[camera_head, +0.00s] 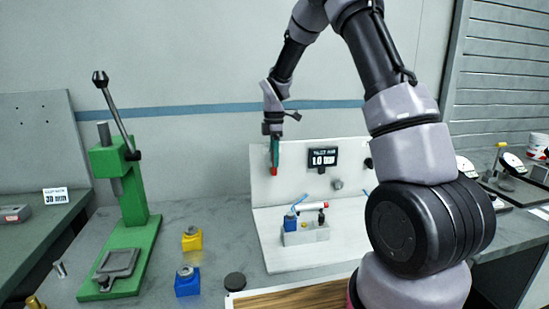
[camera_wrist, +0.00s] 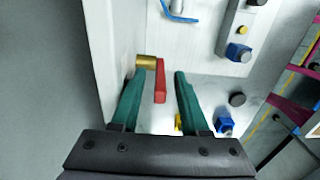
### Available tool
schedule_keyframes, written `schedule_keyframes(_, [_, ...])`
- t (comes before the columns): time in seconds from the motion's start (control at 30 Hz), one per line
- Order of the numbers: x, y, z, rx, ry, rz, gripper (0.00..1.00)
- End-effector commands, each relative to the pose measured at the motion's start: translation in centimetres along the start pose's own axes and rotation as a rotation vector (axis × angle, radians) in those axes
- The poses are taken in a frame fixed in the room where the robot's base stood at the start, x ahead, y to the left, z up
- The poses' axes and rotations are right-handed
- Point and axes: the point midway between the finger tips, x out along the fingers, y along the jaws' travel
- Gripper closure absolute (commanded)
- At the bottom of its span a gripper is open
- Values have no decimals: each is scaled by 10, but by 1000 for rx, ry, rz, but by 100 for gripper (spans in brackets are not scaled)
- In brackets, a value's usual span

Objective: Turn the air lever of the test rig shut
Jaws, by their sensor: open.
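The test rig is a white back panel (camera_head: 350,185) on a white base, with a small dark display (camera_head: 323,157) that seems to read 1.0. A red lever (camera_wrist: 160,82) sits at a brass fitting (camera_wrist: 146,61) near the panel in the wrist view; its red tip (camera_head: 273,171) shows in the head view below my fingers. My gripper (camera_wrist: 160,76), also in the head view (camera_head: 274,152), points down with its green fingers open. The red lever lies between the fingertips, with visible gaps on both sides. Whether the fingers touch it elsewhere is hidden.
A grey block (camera_head: 305,234) with a blue part and a white-and-red cylinder stands on the rig base. A green press (camera_head: 125,215) stands left. A yellow block (camera_head: 192,239), a blue block (camera_head: 187,281) and a dark puck (camera_head: 235,281) sit on the bench.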

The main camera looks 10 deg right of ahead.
Motion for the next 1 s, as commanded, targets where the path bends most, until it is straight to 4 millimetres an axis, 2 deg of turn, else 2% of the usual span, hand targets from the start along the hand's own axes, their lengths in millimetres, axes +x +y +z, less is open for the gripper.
schedule_keyframes(0.03, [0,0,0,0,0,0,55])
schedule_keyframes(0.07, [0,0,0,0,0,0,63])
schedule_keyframes(0.1, [0,0,0,0,0,0,78])
schedule_keyframes(0.17, [0,0,0,0,0,0,100])
schedule_keyframes(1.0, [-1,0,0,0,0,1,100])
